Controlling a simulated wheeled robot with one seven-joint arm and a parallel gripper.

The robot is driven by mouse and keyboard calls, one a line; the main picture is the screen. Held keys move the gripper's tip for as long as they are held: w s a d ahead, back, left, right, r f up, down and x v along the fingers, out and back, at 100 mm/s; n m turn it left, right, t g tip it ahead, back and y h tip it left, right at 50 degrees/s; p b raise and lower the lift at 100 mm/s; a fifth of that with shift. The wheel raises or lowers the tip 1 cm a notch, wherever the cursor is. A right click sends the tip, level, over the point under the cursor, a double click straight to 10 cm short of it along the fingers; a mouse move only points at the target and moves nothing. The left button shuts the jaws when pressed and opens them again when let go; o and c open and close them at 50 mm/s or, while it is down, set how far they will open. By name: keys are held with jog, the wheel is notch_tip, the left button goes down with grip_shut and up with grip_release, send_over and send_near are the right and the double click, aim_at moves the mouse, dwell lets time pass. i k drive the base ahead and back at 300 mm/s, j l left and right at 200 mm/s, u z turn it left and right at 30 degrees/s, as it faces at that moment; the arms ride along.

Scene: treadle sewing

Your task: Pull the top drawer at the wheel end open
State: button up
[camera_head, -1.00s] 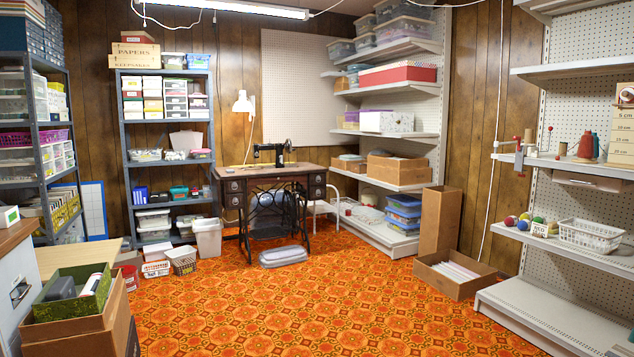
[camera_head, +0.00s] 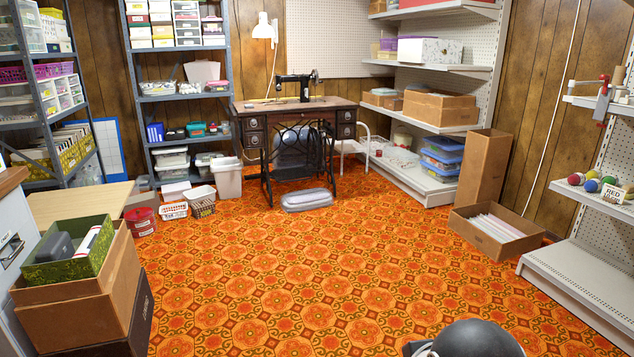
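The treadle sewing table (camera_head: 290,112) stands against the far wall with a black sewing machine (camera_head: 298,84) on its top. Small dark drawers with round pulls sit at both ends of the table. The left end has a top drawer (camera_head: 253,123) and one below it. The right end has a top drawer (camera_head: 346,116) and one below it. All look shut. Ironwork and a wheel-like round shape show under the tabletop, but I cannot tell clearly which end the wheel is at. My gripper is not in view.
A grey lidded bin (camera_head: 307,200) lies on the floor before the table. A white waste bin (camera_head: 228,178) and baskets (camera_head: 202,203) stand left of it. An open cardboard box (camera_head: 495,232) is at right. The patterned floor between is clear.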

aim_at(346, 116)
jog(key=i+l+z, duration=0.3)
jog(key=i, duration=0.55)
jog(key=i+z, duration=0.3)
jog(key=i, duration=1.65)
jog(key=i+u, duration=0.15)
jog(key=i, duration=0.95)
jog(key=i+l+u, duration=0.25)
jog(key=i+u, duration=0.2)
jog(key=i, duration=0.2)
jog(key=i+l+u, duration=0.45)
jog(key=i+l, duration=0.05)
jog(key=i, duration=0.1)
